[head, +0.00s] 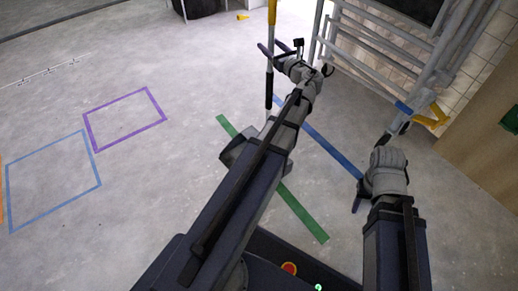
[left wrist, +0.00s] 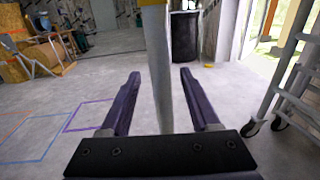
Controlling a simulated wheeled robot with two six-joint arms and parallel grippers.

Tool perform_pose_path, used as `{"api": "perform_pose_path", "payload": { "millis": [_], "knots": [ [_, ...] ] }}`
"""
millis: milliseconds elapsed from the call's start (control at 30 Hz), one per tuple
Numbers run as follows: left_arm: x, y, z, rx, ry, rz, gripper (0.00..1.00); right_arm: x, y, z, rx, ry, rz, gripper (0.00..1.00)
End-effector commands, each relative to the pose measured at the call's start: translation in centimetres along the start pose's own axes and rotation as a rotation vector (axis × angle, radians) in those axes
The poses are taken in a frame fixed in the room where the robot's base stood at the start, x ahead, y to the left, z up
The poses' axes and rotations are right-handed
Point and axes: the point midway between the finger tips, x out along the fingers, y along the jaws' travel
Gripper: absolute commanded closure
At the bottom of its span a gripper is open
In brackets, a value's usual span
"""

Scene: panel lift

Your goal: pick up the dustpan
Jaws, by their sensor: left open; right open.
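An upright pole (head: 271,62), yellow above, pale in the middle and black lower down, stands at top centre in the head view. It also shows in the left wrist view (left wrist: 158,75), between the fingers. No pan shows on it, so I cannot tell whether it is the dustpan's handle. My left gripper (head: 280,48) is open around the pole, with a visible gap on both sides in the left wrist view (left wrist: 160,78). My right gripper (head: 361,190) is open and low at the right, apart from the pole.
A small yellow thing (head: 243,16) lies on the floor near a black bin (left wrist: 185,37); its kind is unclear. A grey wheeled frame (head: 375,45) stands at right. Floor tape includes a purple square (head: 124,120) and green strip (head: 303,216). Left floor is clear.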

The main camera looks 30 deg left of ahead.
Motion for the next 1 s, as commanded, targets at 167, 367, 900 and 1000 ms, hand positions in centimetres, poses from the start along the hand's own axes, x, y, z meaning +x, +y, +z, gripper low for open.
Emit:
{"api": "perform_pose_path", "payload": {
  "millis": [167,367,900,1000],
  "knots": [
    [2.8,-0.3,0.1,0.0,0.0,0.003,0.37,-0.1,0.0,0.0,0.0,0.0,0.0,0.5],
    [3.3,-0.2,0.1,0.0,0.0,0.0,0.37,-0.1,0.0,0.0,0.0,0.0,0.0,0.5],
    [3.2,-0.2,0.1,0.0,0.0,0.0,0.89,-0.1,0.0,0.0,0.0,0.0,0.0,0.5],
    [3.2,-0.2,0.1,0.0,0.0,0.0,1.0,-0.1,0.0,0.0,0.0,0.0,0.0,0.5]
  ]
}}
